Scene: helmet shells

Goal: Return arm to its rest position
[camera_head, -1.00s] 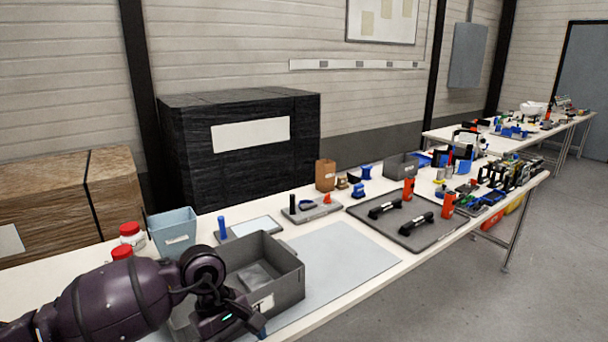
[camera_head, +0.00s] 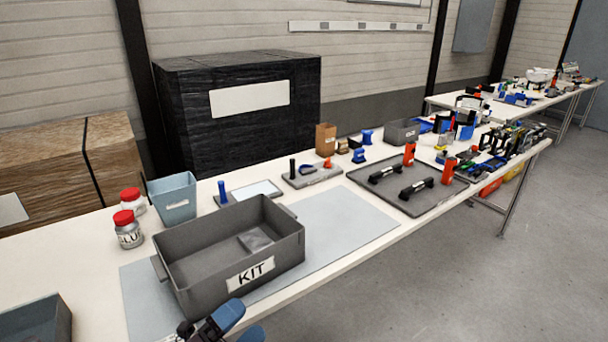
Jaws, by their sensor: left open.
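My left gripper (camera_head: 238,325) shows at the bottom edge, in front of the grey bin marked KIT (camera_head: 193,284). Its blue fingertips are apart and I see nothing between them. Most of the left arm is out of the frame. The KIT bin stands on a pale grey-blue mat (camera_head: 347,228) on the white table (camera_head: 93,254). A flat greyish piece (camera_head: 255,240) lies inside the bin. My right gripper is not in view.
A blue-grey bin (camera_head: 173,199) and red-lidded jars (camera_head: 129,234) stand left of the KIT bin. A dark bin (camera_head: 38,328) is at the lower left. A grey tray (camera_head: 405,194) with black handles and orange parts lies to the right. The mat's right part is bare.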

